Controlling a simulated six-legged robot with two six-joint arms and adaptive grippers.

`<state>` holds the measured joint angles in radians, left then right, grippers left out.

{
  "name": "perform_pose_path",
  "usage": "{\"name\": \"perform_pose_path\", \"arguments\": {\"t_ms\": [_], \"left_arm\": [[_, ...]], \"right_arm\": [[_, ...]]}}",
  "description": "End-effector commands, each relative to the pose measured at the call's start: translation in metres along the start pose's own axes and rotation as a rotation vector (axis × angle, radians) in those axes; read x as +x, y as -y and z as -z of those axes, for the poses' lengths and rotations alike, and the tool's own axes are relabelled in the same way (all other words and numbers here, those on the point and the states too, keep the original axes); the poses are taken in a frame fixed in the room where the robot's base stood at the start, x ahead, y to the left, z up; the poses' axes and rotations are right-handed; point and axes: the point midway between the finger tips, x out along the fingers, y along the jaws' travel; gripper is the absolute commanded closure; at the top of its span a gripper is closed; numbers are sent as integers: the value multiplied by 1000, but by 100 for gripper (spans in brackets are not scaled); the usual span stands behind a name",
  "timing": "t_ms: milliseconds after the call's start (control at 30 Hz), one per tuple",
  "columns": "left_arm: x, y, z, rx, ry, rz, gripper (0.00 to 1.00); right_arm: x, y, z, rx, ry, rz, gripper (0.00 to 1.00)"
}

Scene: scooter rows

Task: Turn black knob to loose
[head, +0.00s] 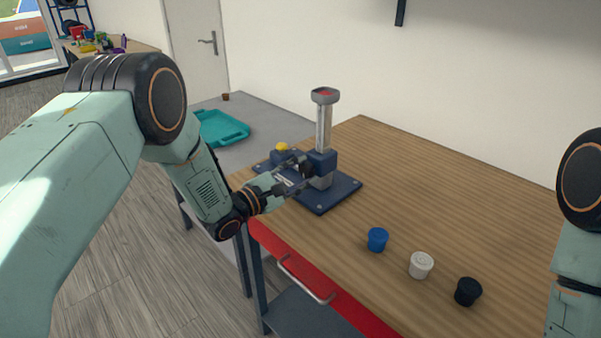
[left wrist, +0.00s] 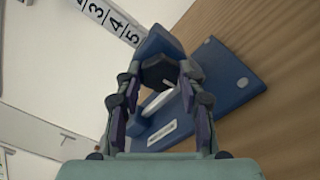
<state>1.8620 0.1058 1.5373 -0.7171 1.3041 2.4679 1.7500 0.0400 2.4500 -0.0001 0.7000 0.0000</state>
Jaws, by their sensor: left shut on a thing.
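A black knob (left wrist: 158,69) shows between my fingers in the left wrist view, on the blue block of a stand. My left gripper (head: 304,169) is shut on it, with one finger on each side. In the head view the fingers hide the knob. The stand has a dark blue base plate (head: 336,197) on the wooden table and an upright grey column (head: 324,128) with a red-marked top. In the left wrist view the column carries a number scale (left wrist: 110,15). My right gripper is out of view.
A blue cup (head: 377,239), a white cup (head: 421,265) and a black cup (head: 467,291) stand near the front edge of the wooden table (head: 430,190). A yellow knob (head: 281,147) sits behind my gripper. A teal tray (head: 222,130) lies on the grey surface at left.

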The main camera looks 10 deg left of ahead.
Motion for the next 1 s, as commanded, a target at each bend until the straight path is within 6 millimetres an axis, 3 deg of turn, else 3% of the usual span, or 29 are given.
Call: {"name": "perform_pose_path", "arguments": {"t_ms": [300, 800, 833, 1000], "left_arm": [[1, -4, 0, -97, 0, -9, 93], [1, -3, 0, -113, 0, -8, 93], [1, -3, 0, -113, 0, -8, 60], [0, -2, 0, -113, 0, -5, 45]], "right_arm": [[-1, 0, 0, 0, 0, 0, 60], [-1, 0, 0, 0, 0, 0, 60], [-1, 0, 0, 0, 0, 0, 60], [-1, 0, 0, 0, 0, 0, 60]]}}
